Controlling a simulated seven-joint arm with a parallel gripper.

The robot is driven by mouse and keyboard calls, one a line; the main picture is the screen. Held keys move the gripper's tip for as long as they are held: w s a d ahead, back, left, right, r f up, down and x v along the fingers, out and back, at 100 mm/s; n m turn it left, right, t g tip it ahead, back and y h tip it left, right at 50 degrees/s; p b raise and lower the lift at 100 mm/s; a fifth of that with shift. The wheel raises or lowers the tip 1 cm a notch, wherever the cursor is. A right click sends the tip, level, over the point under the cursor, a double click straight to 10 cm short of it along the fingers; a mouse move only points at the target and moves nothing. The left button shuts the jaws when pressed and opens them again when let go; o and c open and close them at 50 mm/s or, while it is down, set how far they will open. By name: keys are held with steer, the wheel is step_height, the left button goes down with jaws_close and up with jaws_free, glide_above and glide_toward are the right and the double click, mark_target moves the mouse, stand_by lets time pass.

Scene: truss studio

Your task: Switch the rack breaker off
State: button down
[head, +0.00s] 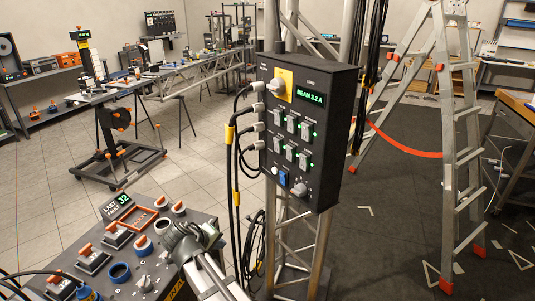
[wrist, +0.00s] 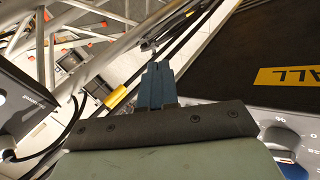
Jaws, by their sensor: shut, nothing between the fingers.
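A black control box (head: 309,127) hangs on the truss in the head view, with a green display reading "BEAM 3.2 A". It carries a knob on a yellow plate (head: 277,86), two rows of grey rocker switches (head: 291,139), a blue switch (head: 283,179) and a lower knob (head: 299,189). I cannot tell which control is the rack breaker. My gripper (wrist: 156,68) shows in the wrist view with its dark blue fingers together and nothing between them. In the head view my arm's end is over the grey console at the lower left, apart from the black box; its fingertips are unclear.
The grey console (head: 69,264) has orange-tipped levers, blue rings and a small display (head: 117,206). Black cables (head: 233,170) hang from the box's left side. A stepladder (head: 445,120) stands right. In the wrist view, a dark panel with a yellow label (wrist: 292,77) lies right of the fingers.

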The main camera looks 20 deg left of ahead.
steer(key=w+d+r+m+t+h, duration=0.1)
steer(key=w+r+t+h, duration=0.1)
steer(key=r, duration=1.1)
steer(key=w+d+r+t+h, duration=0.1)
steer(key=w+r+t+h, duration=0.2)
steer(key=r, duration=1)
steer(key=t+h, duration=0.2)
steer(key=h, duration=0.2)
steer(key=shift+d+m+t+h, duration=0.2)
steer(key=shift+m+t+h, duration=0.1)
steer(key=shift+m, duration=0.1)
glide_toward(276, 143)
steer(key=x, duration=0.6)
steer(key=shift+w+d+r, duration=0.15)
steer(key=shift+w+d, duration=0.1)
